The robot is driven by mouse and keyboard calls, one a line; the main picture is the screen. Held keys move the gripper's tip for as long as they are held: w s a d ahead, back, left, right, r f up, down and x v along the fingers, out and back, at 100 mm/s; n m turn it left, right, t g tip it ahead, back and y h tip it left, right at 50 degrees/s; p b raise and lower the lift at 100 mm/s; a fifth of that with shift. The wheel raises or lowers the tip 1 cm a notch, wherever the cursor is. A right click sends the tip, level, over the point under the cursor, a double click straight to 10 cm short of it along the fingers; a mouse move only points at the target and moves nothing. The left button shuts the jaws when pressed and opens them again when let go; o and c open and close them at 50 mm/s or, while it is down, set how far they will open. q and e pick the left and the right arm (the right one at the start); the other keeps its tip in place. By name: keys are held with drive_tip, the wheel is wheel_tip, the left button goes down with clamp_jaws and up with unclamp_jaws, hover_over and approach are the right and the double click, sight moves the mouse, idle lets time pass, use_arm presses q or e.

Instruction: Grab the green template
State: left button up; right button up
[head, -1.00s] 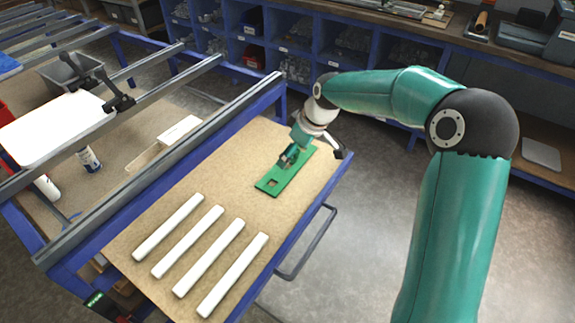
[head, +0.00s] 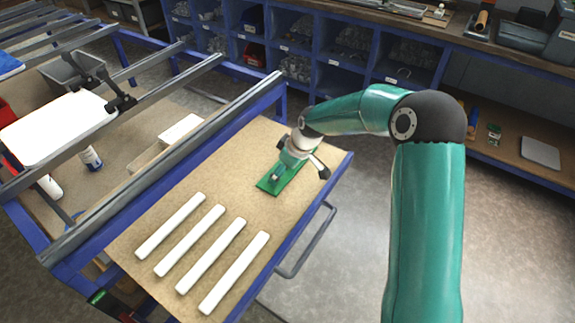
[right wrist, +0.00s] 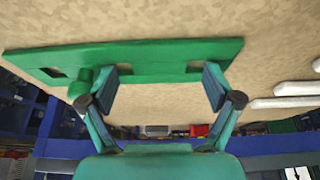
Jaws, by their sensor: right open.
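The green template (head: 270,186) is a flat plate with square cut-outs, lying on the tan work table (head: 185,240). In the right wrist view the green template (right wrist: 150,58) stretches across the top, with a round green knob (right wrist: 82,82) near its left end. My right gripper (head: 284,171) is over the template and hides part of it. In the right wrist view my right gripper (right wrist: 160,84) is open, with its fingertips apart at the plate's edge. I cannot tell whether they touch it. My left gripper is not in view.
Several white bars (head: 210,250) lie in a row on the near part of the table. A grey metal rail (head: 165,170) runs along its left side. Blue shelves with bins (head: 330,85) stand behind. Bare table lies between the bars and the template.

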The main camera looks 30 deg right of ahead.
drive_tip(key=shift+s, duration=0.15)
drive_tip(key=c, duration=1.3)
clamp_jaws()
drive_tip(key=shift+s+f, duration=0.1)
drive_tip(key=shift+f, duration=0.05)
drive_tip(key=shift+r, duration=0.6)
wheel_tip(320, 180, up, 19)
drive_tip(key=shift+w, duration=0.25)
drive_tip(key=shift+r, duration=0.1)
